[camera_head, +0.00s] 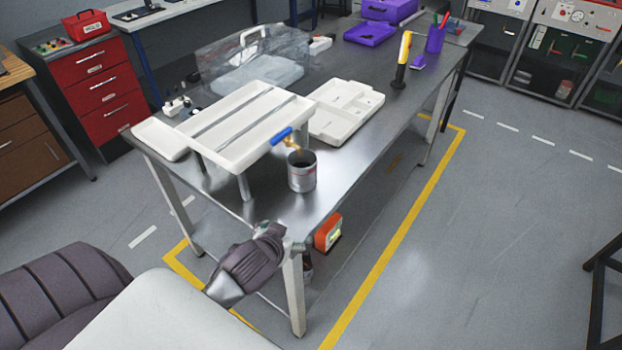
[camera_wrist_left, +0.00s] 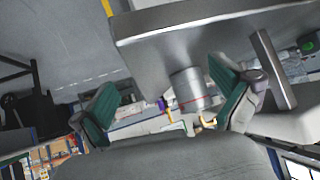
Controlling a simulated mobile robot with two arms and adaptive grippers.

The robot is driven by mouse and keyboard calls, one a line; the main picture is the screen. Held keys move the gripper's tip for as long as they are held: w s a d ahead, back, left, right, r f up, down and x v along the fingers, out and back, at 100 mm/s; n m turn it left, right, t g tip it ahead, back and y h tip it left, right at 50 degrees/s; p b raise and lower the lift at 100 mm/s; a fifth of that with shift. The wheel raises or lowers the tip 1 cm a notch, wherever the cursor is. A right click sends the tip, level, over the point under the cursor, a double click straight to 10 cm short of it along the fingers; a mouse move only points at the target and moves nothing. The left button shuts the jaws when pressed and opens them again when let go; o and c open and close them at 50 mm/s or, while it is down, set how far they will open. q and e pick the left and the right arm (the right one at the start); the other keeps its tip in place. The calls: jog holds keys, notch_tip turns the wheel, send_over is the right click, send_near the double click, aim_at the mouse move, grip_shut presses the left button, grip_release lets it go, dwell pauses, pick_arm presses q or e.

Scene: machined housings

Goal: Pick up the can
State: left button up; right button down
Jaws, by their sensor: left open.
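The can (camera_head: 302,174) is grey metal, open at the top and dark inside. It stands upright near the front edge of the metal table (camera_head: 352,168). In the left wrist view the can (camera_wrist_left: 188,88) shows beyond and between my finger pads. My left gripper (camera_head: 277,238) is low at the table's near corner, short of the can and apart from it. In the left wrist view its two green-padded fingers (camera_wrist_left: 166,104) are spread, with nothing between them. My right gripper is not in view.
A white tray stand (camera_head: 225,125) stands left of the can, with a blue-handled tool (camera_head: 282,136) at its edge above the can. A white compartment tray (camera_head: 345,112), yellow-and-black tool (camera_head: 402,62) and purple cup (camera_head: 435,40) stand farther back. Table is clear right of the can.

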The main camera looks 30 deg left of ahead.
aim_at(299, 178)
pick_arm(q)
jog(key=w+a+r+t, duration=0.1)
jog(key=w, duration=0.1)
jog(key=w+a+r+t, duration=0.1)
jog(key=w+r, duration=0.1)
jog(key=w+a+r+n+t, duration=0.1)
jog(key=w+a+r, duration=0.1)
jog(key=w, duration=0.1)
jog(key=shift+a, duration=0.1)
jog(key=x, duration=0.7)
jog(key=shift+w+a+p, duration=0.1)
jog(key=shift+p, duration=0.25)
jog(key=shift+w, duration=0.4)
jog(key=shift+w+a, duration=0.2)
jog(key=shift+w, duration=0.1)
jog(key=x, duration=0.2)
jog(key=p+x, duration=0.1)
jog(key=shift+w+a+f, duration=0.1)
jog(key=shift+w+a, duration=0.15)
jog(key=shift+a, duration=0.1)
jog(key=shift+w+a+f, duration=0.1)
jog(key=shift+w+f, duration=0.15)
jog(key=shift+w, duration=0.15)
jog(key=shift+s+r, duration=0.1)
